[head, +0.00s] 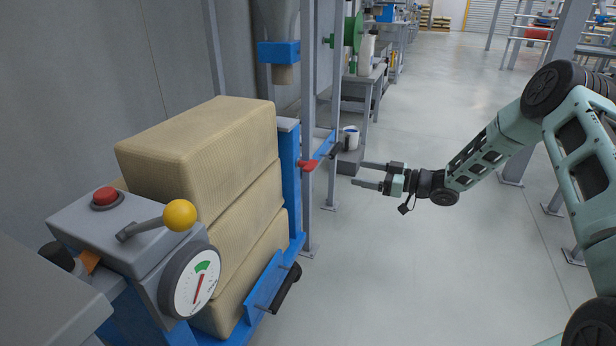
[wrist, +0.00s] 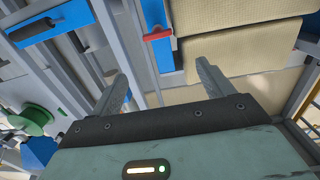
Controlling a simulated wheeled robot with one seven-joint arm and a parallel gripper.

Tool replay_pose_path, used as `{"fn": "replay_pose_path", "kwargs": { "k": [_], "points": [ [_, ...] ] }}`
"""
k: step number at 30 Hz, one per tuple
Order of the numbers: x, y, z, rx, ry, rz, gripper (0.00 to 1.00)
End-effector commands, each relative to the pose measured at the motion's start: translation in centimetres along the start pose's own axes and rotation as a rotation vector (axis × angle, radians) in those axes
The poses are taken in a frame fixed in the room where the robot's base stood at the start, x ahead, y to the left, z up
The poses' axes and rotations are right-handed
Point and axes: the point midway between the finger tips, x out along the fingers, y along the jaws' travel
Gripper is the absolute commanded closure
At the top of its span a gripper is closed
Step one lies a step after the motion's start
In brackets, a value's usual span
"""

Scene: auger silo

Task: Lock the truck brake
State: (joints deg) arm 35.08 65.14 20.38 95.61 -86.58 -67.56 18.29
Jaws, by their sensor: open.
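Several tan sacks (head: 205,150) are stacked on a blue truck frame (head: 291,185), upright against the wall side. A red lever (head: 309,165) sits at the blue post, pointing right and slightly down. It also shows in the wrist view (wrist: 158,36), lying crosswise at the post beside the sacks. I cannot tell for sure that this lever is the brake. A black handle on a blue bracket (head: 286,288) is low on the truck's near side. My gripper (head: 358,174) is open and empty, right of the red lever and apart from it. Its two fingers (wrist: 160,74) are spread in the wrist view.
A grey console with a yellow-knobbed lever (head: 180,215), a red button (head: 106,197) and a dial (head: 196,283) stands at near left. A workbench (head: 362,85) is behind.

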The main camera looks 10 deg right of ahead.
Motion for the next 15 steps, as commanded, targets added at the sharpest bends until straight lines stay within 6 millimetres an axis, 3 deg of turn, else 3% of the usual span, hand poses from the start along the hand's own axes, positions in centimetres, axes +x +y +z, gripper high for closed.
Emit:
{"fn": "replay_pose_path", "kwargs": {
  "k": [1, 7, 15],
  "points": [
    [-0.5, 0.1, 1.1, 0.002, 0.015, -0.006, 0.2],
    [-0.1, 0.1, 1.4, 0.001, 0.032, -0.02, 0.2],
    [4.8, -0.1, 1.4, 0.0, 0.032, -0.02, 0.2]
  ]
}}
